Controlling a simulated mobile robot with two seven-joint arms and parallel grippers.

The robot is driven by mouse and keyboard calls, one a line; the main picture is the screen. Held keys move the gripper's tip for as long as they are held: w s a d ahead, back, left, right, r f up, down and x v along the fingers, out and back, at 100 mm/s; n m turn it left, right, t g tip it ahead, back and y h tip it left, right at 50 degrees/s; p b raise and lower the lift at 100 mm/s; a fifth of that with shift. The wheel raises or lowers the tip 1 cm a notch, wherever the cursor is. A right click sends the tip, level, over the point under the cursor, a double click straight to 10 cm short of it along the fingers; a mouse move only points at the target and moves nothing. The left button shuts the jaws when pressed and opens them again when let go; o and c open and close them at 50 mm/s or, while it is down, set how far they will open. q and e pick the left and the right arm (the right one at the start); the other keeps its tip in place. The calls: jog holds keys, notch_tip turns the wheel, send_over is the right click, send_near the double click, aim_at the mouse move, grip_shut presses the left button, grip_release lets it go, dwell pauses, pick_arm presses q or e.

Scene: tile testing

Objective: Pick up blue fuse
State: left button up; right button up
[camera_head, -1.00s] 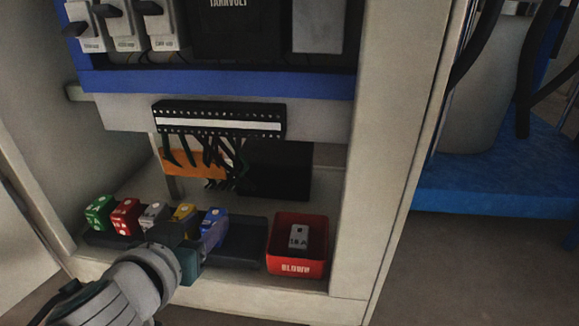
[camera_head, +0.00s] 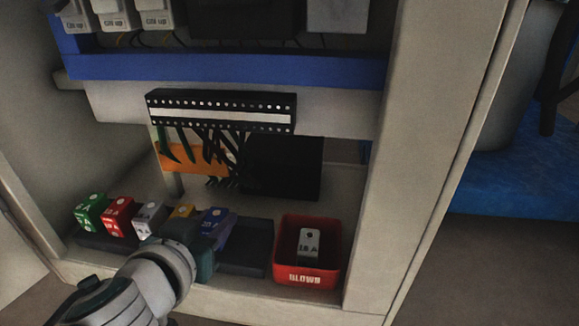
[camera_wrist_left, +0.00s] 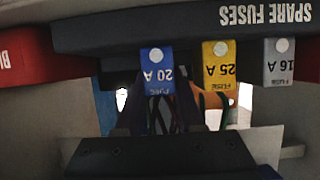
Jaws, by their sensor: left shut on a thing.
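The blue fuse (camera_head: 214,222) is at the right end of a row of fuses on the dark rack (camera_head: 247,247) in the bottom of the cabinet. In the left wrist view the blue fuse (camera_wrist_left: 157,70) reads 20 A and appears upside down against the rack marked SPARE FUSES (camera_wrist_left: 190,22). My left gripper (camera_head: 204,248) reaches in from the lower left and is shut on the blue fuse; its wrist hides part of the rack. Whether the fuse is clear of the rack is hard to tell. My right gripper is not in view.
Yellow (camera_head: 184,213), grey (camera_head: 149,217), red (camera_head: 118,216) and green (camera_head: 91,211) fuses stand to the left. A red BLOWN bin (camera_head: 306,277) holding a white fuse (camera_head: 309,243) is at the right. Cabinet walls close in both sides; wires (camera_head: 215,150) hang above.

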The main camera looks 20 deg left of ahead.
pick_arm(q)
jog(key=shift+r, duration=0.1)
grip_shut()
